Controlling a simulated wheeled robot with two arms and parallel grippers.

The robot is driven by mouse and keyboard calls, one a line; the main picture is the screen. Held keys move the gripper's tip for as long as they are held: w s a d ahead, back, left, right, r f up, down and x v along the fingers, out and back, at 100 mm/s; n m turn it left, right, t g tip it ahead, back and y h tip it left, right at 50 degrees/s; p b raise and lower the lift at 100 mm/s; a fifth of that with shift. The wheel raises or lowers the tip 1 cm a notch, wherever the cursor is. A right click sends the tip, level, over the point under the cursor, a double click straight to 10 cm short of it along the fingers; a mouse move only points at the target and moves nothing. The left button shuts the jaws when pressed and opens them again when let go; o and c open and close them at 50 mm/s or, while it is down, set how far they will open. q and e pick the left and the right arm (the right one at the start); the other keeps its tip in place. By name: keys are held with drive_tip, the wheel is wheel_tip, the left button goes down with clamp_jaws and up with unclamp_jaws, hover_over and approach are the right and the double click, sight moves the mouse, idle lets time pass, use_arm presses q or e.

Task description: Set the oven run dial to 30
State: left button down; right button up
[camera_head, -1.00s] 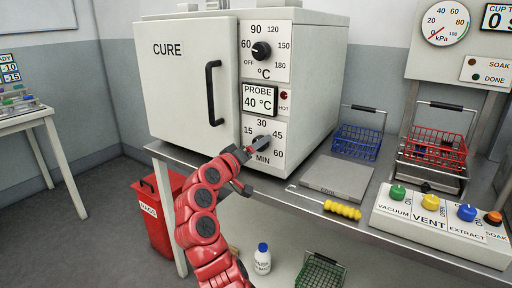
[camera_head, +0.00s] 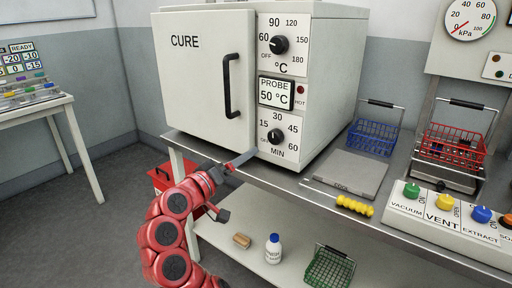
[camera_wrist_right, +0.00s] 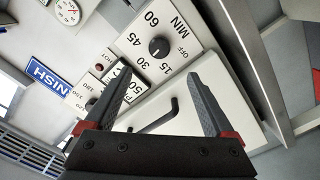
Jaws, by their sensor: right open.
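The oven run dial (camera_head: 276,137) is the lower black knob on the white oven's front panel, above MIN and ringed by 15, 30, 45 and 60. In the right wrist view the dial (camera_wrist_right: 158,47) appears upside down, beyond the fingertips and clear of them. Its pointer is too small to read surely. My right gripper (camera_head: 238,186) is open and empty, left of and below the dial, in front of the oven's lower edge. Its spread fingers (camera_wrist_right: 152,76) also show in the right wrist view. My left gripper is not in view.
The oven door (camera_head: 203,82) is shut, with a black handle (camera_head: 232,86). The upper knob (camera_head: 278,45) sets °C; the probe display (camera_head: 275,93) reads 50 °C. A grey plate (camera_head: 346,174) and yellow-handled tool (camera_head: 354,205) lie on the bench to the right.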

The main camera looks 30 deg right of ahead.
drive_tip(key=shift+v, duration=1.7)
